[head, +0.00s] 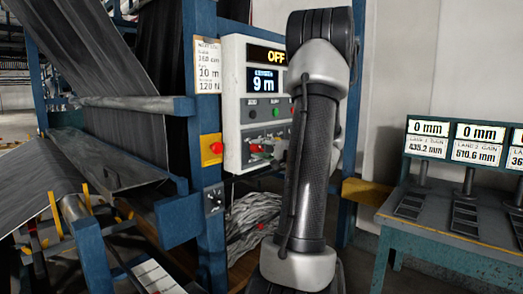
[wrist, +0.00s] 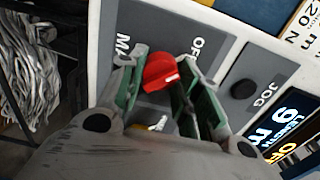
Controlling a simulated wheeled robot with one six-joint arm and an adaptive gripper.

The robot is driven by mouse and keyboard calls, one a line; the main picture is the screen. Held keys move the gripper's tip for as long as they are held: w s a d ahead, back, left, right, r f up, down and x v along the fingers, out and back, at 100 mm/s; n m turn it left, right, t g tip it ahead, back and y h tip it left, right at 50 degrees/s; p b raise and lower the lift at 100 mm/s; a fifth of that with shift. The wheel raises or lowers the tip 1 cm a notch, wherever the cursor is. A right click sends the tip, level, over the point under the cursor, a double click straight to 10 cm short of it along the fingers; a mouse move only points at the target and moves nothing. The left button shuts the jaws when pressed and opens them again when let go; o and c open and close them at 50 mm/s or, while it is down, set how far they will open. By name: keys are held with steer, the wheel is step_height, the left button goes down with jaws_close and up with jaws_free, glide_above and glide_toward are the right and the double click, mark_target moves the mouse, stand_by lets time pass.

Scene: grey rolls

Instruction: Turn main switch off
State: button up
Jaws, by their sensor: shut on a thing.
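The main switch is a red round knob (wrist: 158,72) on a dark grey plate, seen in the wrist view. A pale mark shows on its right side. Lettering beginning "MA" and a partly covered "OF" stand on the plate near it. My gripper (wrist: 162,84) has its green-lined fingers on either side of the knob and is shut on it. In the head view the white control box (head: 233,105) carries a red knob (head: 256,148) low on its front. My arm covers the box's right side there, and I cannot make out the gripper clearly.
The box's top display (head: 266,56) reads OFF and a lower screen (head: 263,80) reads 9 m. A black JOG button (wrist: 243,88) sits close to my right finger. A blue post (head: 209,140) stands left of the box; a green bench (head: 450,235) stands right.

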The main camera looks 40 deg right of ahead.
steer(key=shift+f, duration=0.1)
stand_by(0.3)
steer(key=o, duration=1)
steer(key=shift+s, duration=0.1)
steer(key=s, duration=0.8)
steer(key=s+d, duration=0.1)
steer(key=s, duration=0.2)
steer(key=shift+s, duration=0.4)
